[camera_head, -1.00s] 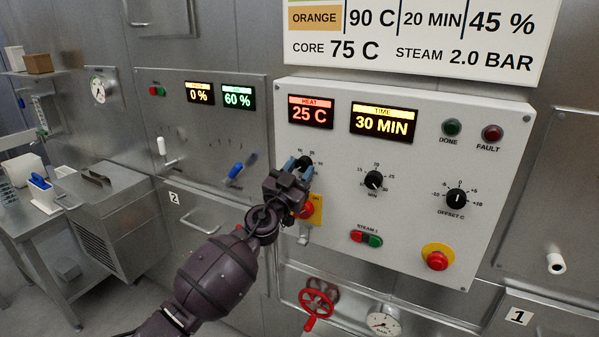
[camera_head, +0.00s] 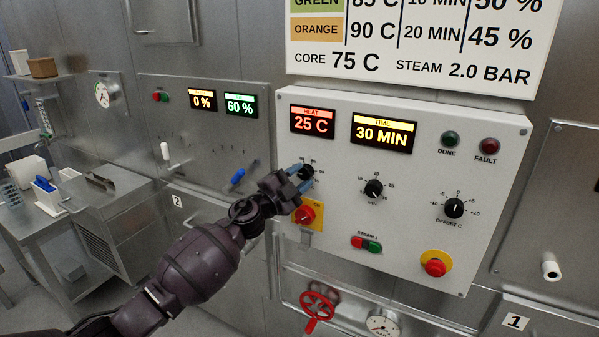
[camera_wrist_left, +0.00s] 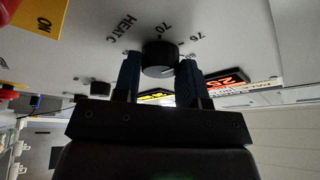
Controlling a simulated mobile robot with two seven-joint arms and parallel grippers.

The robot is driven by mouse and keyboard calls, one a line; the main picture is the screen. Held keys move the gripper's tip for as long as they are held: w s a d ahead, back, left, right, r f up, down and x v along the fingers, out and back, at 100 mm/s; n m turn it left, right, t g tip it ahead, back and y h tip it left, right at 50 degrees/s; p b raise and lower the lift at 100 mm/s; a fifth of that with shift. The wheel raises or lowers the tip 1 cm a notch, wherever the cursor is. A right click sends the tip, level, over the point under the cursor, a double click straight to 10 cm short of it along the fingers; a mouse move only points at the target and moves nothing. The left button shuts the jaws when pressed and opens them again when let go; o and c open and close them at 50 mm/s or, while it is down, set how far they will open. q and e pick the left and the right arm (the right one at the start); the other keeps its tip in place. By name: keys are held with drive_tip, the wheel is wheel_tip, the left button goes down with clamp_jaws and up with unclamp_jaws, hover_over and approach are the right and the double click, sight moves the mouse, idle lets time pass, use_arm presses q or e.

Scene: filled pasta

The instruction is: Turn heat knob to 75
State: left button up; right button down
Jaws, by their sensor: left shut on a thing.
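The black heat knob (camera_head: 306,172) is on the light grey control panel, below the red heat display (camera_head: 312,121), which reads 25 C. My left gripper (camera_head: 301,178) is at the knob, its blue fingers shut on the knob's two sides. In the left wrist view the knob (camera_wrist_left: 160,58) sits between the fingers of the left gripper (camera_wrist_left: 161,75). Printed marks 70 and what looks like 75 show around it, with the word HEAT C. The knob's pointer is hard to read. My right gripper is not in view.
The time knob (camera_head: 373,189) and offset knob (camera_head: 454,208) are to the right on the same panel. A red switch on a yellow plate (camera_head: 305,215) is just below the gripper. A red valve wheel (camera_head: 318,304) stands lower down.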

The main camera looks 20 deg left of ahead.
use_arm(q)
drive_tip(key=shift+r+m+p, duration=0.1)
drive_tip(key=shift+m+p, duration=0.25)
drive_tip(key=shift+m, duration=0.25)
drive_tip(key=shift+m+g+p, duration=0.3)
drive_tip(key=shift+m+g, duration=0.1)
drive_tip(key=shift+m, duration=0.1)
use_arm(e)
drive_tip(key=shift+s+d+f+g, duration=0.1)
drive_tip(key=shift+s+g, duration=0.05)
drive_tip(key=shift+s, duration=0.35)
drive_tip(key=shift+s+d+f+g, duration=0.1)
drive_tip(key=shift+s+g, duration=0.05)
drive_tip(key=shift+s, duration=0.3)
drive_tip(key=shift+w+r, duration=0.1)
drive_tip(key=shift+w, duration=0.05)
use_arm(q)
drive_tip(key=o, duration=0.9)
drive_tip(key=b+v, duration=0.1)
drive_tip(key=v, duration=1)
drive_tip(key=shift+w, duration=0.15)
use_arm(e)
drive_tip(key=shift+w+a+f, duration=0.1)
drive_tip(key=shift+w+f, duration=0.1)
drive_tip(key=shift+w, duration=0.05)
